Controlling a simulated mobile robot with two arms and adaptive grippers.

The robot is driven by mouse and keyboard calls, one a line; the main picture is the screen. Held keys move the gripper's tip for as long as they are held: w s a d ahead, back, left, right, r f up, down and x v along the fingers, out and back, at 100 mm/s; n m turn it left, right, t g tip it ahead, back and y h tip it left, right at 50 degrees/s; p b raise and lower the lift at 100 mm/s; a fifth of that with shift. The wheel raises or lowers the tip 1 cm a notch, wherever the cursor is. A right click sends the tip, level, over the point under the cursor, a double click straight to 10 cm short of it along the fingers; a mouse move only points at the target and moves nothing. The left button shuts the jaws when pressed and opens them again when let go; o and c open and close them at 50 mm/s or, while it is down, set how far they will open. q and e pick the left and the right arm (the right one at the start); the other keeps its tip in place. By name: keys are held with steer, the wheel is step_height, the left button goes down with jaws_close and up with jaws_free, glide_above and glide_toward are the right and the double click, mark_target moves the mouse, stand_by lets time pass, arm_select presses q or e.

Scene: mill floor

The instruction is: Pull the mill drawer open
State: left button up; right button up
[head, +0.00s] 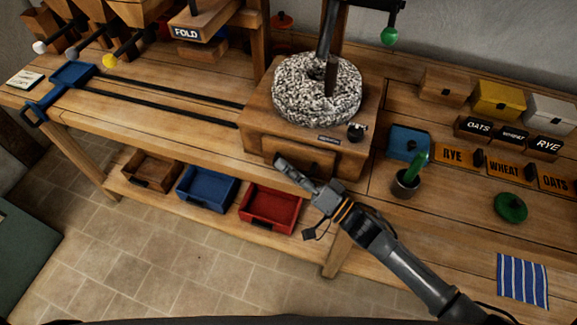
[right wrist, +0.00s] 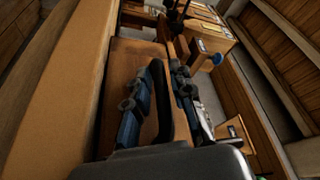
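The stone mill (head: 317,90) stands on a wooden box on the bench. The mill drawer (head: 318,160) is a wooden front low in that box; I cannot tell whether it sits flush or slightly out. My right gripper (head: 284,171) is in front of the drawer, partly covering it. In the right wrist view, the two fingers of the right gripper (right wrist: 160,97) lie on either side of a black handle (right wrist: 158,85), with a visible gap to the right finger. The brown drawer front (right wrist: 125,70) shows behind them. My left gripper is not in view.
Wooden, blue (head: 205,188) and red (head: 270,208) bins sit on the shelf below. A cup (head: 405,183), a blue box (head: 408,142) and labelled blocks stand right of the mill. The tiled floor before the bench is clear.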

jaws_close()
steer(key=s+a+p, duration=0.2)
steer(key=s, duration=0.6)
steer(key=s+a+p, duration=0.2)
steer(key=s+a, duration=0.1)
steer(key=s, duration=0.5)
steer(key=shift+p, duration=0.3)
steer(key=shift+a, duration=0.1)
jaws_free()
